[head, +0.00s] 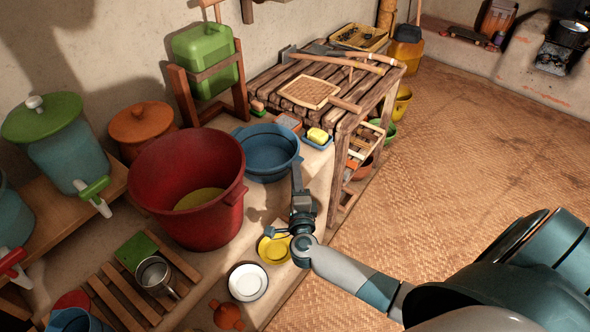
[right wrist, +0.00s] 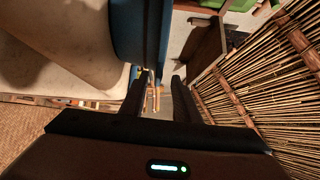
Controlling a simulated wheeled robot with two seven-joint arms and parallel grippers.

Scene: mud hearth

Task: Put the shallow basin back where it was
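The shallow basin, a blue round tub with side handles (head: 266,166), appears to rest on the ledge between the red bucket and the wooden rack. My right gripper (head: 297,173) is at the basin's near right rim, with the arm reaching in from the lower right. In the right wrist view the blue basin (right wrist: 141,30) fills the upper middle, its edge just beyond the fingertips. The two fingers of the right gripper (right wrist: 160,88) stand apart with a gap between them. Whether they touch the rim cannot be told. My left gripper is not in view.
A large red bucket (head: 165,165) stands left of the basin. A slatted wooden table (head: 345,95) stands behind right. A yellow bowl (head: 272,250), a white plate (head: 247,282) and a metal mug (head: 155,275) are nearer. The woven floor (head: 470,130) at right is clear.

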